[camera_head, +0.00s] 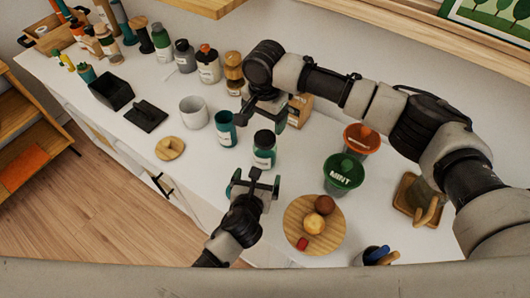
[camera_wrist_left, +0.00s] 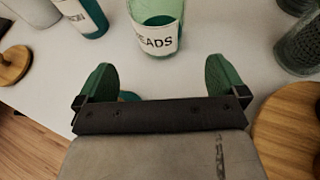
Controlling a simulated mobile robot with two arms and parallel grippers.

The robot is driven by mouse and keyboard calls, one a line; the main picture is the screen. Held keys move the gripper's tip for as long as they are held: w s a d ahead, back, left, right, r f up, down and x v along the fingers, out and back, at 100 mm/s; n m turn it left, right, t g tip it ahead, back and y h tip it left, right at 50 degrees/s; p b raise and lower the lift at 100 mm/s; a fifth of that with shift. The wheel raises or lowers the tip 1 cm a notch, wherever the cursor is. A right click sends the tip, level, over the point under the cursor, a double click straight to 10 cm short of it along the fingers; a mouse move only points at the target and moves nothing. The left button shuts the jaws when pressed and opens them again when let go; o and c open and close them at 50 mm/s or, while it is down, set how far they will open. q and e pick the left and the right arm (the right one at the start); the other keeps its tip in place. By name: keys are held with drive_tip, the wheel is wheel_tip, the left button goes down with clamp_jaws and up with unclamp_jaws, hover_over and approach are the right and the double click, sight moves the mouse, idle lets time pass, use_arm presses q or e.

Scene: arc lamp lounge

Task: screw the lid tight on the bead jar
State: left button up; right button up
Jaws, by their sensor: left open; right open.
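The bead jar (camera_head: 263,158) stands upright on the white counter, a small teal jar with a dark lid (camera_head: 265,137) on top. How tightly the lid sits cannot be told. In the left wrist view the jar's BEADS label (camera_wrist_left: 158,41) faces me, and its top is cut off. My left gripper (camera_head: 254,180) is open and empty in front of the jar, its green fingers apart and pointing toward it. My right gripper (camera_head: 262,114) is open just behind the jar in the picture, clear of the lid; its fingers are partly hidden.
A teal bottle (camera_head: 224,130) stands close left of the jar, with a white mug (camera_head: 194,112) beyond it. A green MINT tub (camera_head: 343,174) and a round wooden board (camera_head: 325,238) with balls sit to the right. A wooden disc (camera_head: 169,148) lies left, with bare counter around it.

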sight(263, 163)
use_arm(q)
drive_tip(key=x, duration=1)
use_arm(e)
drive_tip(key=shift+w, duration=0.1)
use_arm(q)
drive_tip(key=shift+s, duration=0.1)
